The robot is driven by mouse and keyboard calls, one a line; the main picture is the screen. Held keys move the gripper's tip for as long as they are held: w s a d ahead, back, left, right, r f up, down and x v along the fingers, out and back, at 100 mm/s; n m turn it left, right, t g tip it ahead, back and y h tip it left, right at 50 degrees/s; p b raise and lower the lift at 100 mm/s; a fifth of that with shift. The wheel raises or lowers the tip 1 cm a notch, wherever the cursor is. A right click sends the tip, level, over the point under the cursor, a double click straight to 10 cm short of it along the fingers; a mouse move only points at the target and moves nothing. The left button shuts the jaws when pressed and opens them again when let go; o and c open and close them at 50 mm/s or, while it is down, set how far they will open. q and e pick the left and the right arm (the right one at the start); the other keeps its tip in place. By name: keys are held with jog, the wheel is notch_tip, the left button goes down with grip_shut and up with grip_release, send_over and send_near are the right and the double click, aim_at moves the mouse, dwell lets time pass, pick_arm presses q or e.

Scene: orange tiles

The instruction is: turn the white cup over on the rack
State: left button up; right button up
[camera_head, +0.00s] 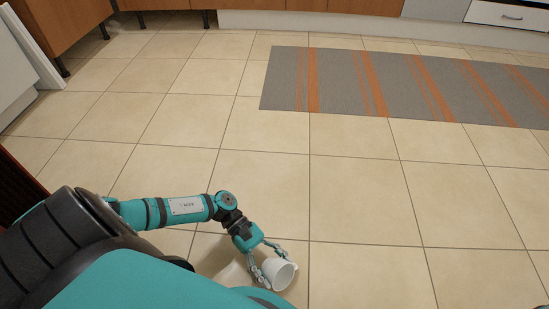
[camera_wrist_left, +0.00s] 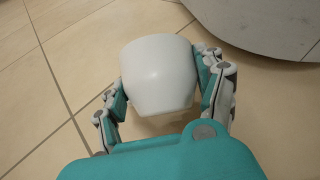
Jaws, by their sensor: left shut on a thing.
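The white cup (camera_head: 280,274) is in my left gripper (camera_head: 269,262), near the bottom middle of the head view. The cup lies tilted on its side there, with its opening toward the right. In the left wrist view the white cup (camera_wrist_left: 158,76) sits between the two fingers of my left gripper (camera_wrist_left: 162,85), which press on its sides. It appears held above the floor, but its height is hard to tell. No rack shows in either view. My right gripper is not in view.
A grey rug (camera_head: 335,78) with orange stripes lies on the tiled floor at the back right. Wooden cabinets (camera_head: 70,20) line the back. A white panel (camera_head: 22,60) stands at the left edge. The tiles in the middle and right are clear.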

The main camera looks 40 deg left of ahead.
aim_at(275, 265)
pick_arm(q)
jog(key=shift+r+p, duration=0.35)
jog(key=shift+r, duration=0.3)
notch_tip(275, 265, up, 2)
jog(key=shift+r+p, duration=0.15)
jog(key=shift+p, duration=0.9)
jog(key=w+a, duration=0.2)
jog(key=a, duration=0.2)
jog(key=w+a, duration=0.3)
jog(key=a, duration=0.1)
jog(key=w+a, duration=0.2)
jog(key=a, duration=0.2)
jog(key=shift+w+a+r, duration=0.15)
jog(key=shift+a+r, duration=0.2)
jog(key=shift+w+a+r, duration=0.1)
jog(key=shift+w+a, duration=0.15)
jog(key=shift+a, duration=0.4)
jog(key=shift+r, duration=0.1)
